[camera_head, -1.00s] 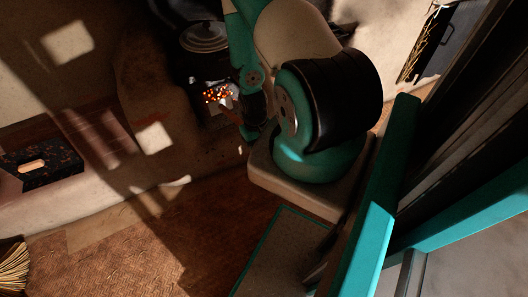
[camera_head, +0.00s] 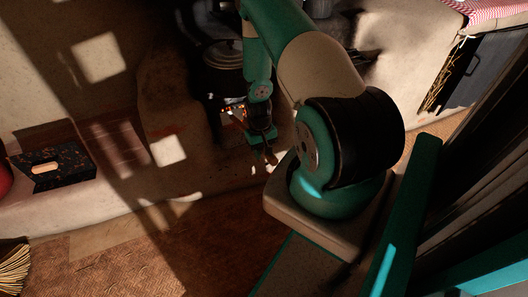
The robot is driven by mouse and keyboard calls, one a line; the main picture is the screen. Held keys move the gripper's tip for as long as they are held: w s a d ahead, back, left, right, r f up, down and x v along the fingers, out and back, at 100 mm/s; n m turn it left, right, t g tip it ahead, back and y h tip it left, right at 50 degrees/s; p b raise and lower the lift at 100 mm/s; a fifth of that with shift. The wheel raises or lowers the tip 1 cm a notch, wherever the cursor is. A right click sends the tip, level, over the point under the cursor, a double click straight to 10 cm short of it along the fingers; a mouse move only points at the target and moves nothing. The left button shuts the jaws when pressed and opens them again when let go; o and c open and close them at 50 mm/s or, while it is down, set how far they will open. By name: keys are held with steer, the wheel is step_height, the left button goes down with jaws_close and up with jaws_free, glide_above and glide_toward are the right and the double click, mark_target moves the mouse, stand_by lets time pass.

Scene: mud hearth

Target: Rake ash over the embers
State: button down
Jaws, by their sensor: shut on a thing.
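The embers (camera_head: 236,108) show as a few small orange and white specks in the dark mouth of the mud hearth (camera_head: 172,100), under a dark lidded pot (camera_head: 224,54). My arm hangs down just right of the mouth and hides part of it. My gripper (camera_head: 264,154) is just in front of and to the right of the embers, low over the hearth's front. It is shut on a thin tool, probably the rake. The tool is too small, dark and hidden to make out well. I cannot tell ash apart from the dark hearth floor.
A dark speckled box (camera_head: 70,178) with a pale handle slot sits on the ledge at left. A straw broom (camera_head: 14,268) lies at lower left. A dark cabinet (camera_head: 490,70) with straw beside it is at upper right. The brown floor in front is clear.

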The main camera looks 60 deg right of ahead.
step_height(320, 180, down, 6)
steer(key=b, duration=0.4)
steer(key=w+d+b, duration=0.5)
steer(key=w+d, duration=0.1)
steer(key=w, duration=0.4)
steer(key=shift+w+d+r, duration=0.15)
steer(key=shift+d, duration=0.05)
steer(key=shift+r+p, duration=3.6)
steer(key=shift+r, duration=1.35)
steer(key=shift+f, duration=0.1)
steer(key=s+a+p, duration=0.4)
steer(key=s+a, duration=0.3)
steer(key=s, duration=0.5)
steer(key=s+a+p, duration=0.5)
steer(key=s+a, duration=0.2)
steer(key=s, duration=0.5)
steer(key=shift+a, duration=0.35)
